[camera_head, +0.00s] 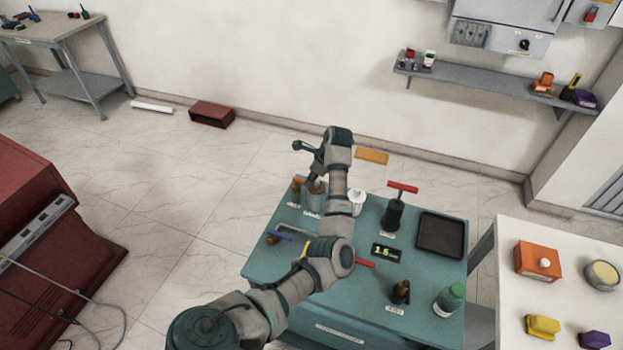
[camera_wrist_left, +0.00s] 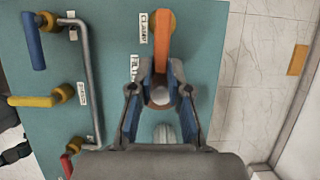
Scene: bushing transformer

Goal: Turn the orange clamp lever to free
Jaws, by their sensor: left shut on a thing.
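The orange clamp lever (camera_wrist_left: 163,38) shows in the left wrist view beside the CLAMP label (camera_wrist_left: 144,27). Its yellowish pivot is at the top, and its arm points down the picture to my left gripper (camera_wrist_left: 162,72). The gripper's two fingers are shut on the lever's lower end. A round grey and brown part (camera_wrist_left: 159,95) shows between the fingers, partly covered. In the head view my left gripper (camera_head: 311,182) is at the back left of the teal bench (camera_head: 338,308), and a bit of the orange lever (camera_head: 297,183) shows beside it. My right gripper is out of view.
In the wrist view a grey pipe (camera_wrist_left: 91,80) runs near a blue handle (camera_wrist_left: 32,40) and a yellow handle (camera_wrist_left: 30,101). In the head view a black pump with a red handle (camera_head: 395,212), a dark tray (camera_head: 441,234) and a green-capped jar (camera_head: 449,300) stand on the bench.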

